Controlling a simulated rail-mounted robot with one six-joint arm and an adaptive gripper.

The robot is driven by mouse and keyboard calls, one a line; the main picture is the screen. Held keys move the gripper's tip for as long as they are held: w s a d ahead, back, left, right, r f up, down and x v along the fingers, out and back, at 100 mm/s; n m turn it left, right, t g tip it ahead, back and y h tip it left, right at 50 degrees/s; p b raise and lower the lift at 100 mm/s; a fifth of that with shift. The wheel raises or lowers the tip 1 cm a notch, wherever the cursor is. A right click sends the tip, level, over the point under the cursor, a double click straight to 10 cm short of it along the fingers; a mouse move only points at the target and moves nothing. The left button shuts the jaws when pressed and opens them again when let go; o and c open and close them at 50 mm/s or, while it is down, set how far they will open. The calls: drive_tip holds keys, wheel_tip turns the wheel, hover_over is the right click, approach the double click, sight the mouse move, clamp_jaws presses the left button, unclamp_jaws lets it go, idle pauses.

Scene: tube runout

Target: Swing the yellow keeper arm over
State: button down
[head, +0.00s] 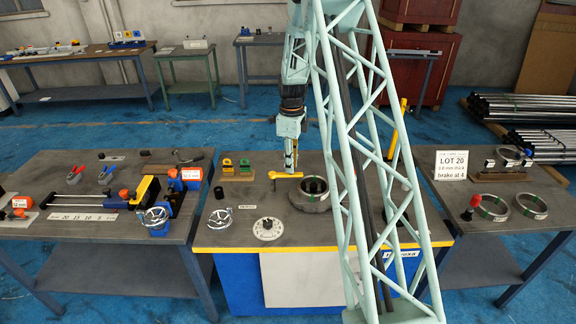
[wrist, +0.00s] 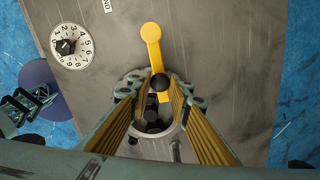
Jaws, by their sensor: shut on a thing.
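The yellow keeper arm (head: 284,175) lies level on the middle table, running from a rounded end at its left to the round grey housing (head: 312,194) at its right. In the wrist view the keeper arm (wrist: 153,46) runs down from its rounded end to a dark ball knob (wrist: 160,83) near the other end. My gripper (head: 291,168) is above that end. In the wrist view my gripper (wrist: 160,90) has its fingers on both sides of the knob, shut on it. The housing's opening (wrist: 152,118) shows partly below the keeper arm; my fingers hide its sides.
A white dial (head: 267,228) and a handwheel (head: 220,217) are at the table's front left. A wooden block with green and yellow pieces (head: 238,170) is behind. My pale lattice column covers the table's right part. Side tables hold tools and rings (head: 531,205).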

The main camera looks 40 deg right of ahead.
drive_tip(key=c, duration=2.4)
unclamp_jaws()
drive_tip(key=shift+r, duration=0.1)
wheel_tip(320, 180, up, 12)
drive_tip(key=shift+a, duration=0.1)
